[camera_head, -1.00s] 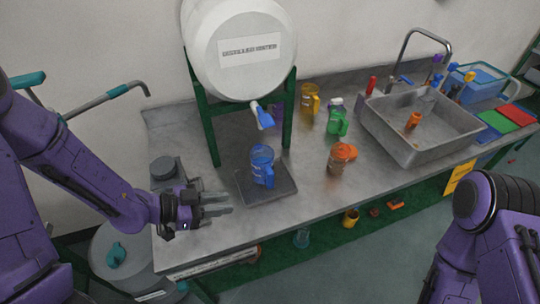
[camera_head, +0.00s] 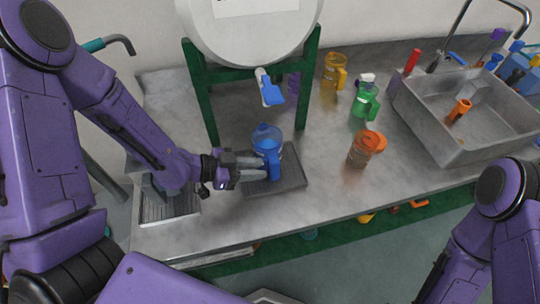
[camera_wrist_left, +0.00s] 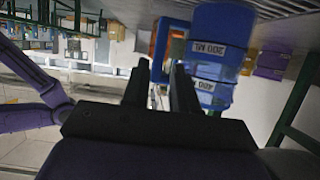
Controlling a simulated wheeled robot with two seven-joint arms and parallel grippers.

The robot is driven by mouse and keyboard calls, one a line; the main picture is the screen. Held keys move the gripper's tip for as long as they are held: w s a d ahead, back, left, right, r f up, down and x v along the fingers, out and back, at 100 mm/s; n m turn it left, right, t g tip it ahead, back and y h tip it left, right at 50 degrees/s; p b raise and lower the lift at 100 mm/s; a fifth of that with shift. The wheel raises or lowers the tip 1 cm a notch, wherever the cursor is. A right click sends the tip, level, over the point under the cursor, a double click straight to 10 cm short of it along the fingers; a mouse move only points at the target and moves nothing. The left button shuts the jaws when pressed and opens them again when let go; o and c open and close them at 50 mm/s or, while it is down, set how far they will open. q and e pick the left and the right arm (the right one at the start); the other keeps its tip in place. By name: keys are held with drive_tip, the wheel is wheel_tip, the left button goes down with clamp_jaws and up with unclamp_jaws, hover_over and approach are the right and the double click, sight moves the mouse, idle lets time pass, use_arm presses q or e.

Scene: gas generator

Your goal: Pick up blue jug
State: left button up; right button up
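The blue jug (camera_head: 267,140) stands upright on a dark square tray (camera_head: 292,179) below the spout of a white tank. Its handle (camera_head: 275,166) faces the front. My left gripper (camera_head: 262,168) is beside the jug at its lower left, with its fingers pointing at the handle side. In the left wrist view the fingers (camera_wrist_left: 160,68) are apart, with the jug (camera_wrist_left: 220,50) just beyond and right of them. The handle loop (camera_wrist_left: 163,45) shows in line with the gap. I cannot tell whether a finger touches it. My right gripper is not in view.
A white tank (camera_head: 250,35) on a green frame (camera_head: 200,95) stands behind the jug, with a blue tap (camera_head: 271,94) above it. A metal sink (camera_head: 455,150) is farther right.

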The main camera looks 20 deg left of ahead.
sight(273, 162)
use_arm(q)
drive_tip(key=x, duration=0.6)
drive_tip(key=shift+d, duration=0.15)
clamp_jaws()
drive_tip(key=shift+r, duration=0.1)
drive_tip(key=shift+r, duration=0.45)
wheel_tip(273, 162, up, 2)
drive_tip(key=shift+r, duration=0.15)
drive_tip(key=s+d+r+p, duration=0.9)
drive_tip(key=d+p, duration=0.1)
drive_tip(key=p, duration=0.1)
drive_tip(key=shift+d+r, duration=0.35)
drive_tip(key=shift+r, duration=0.05)
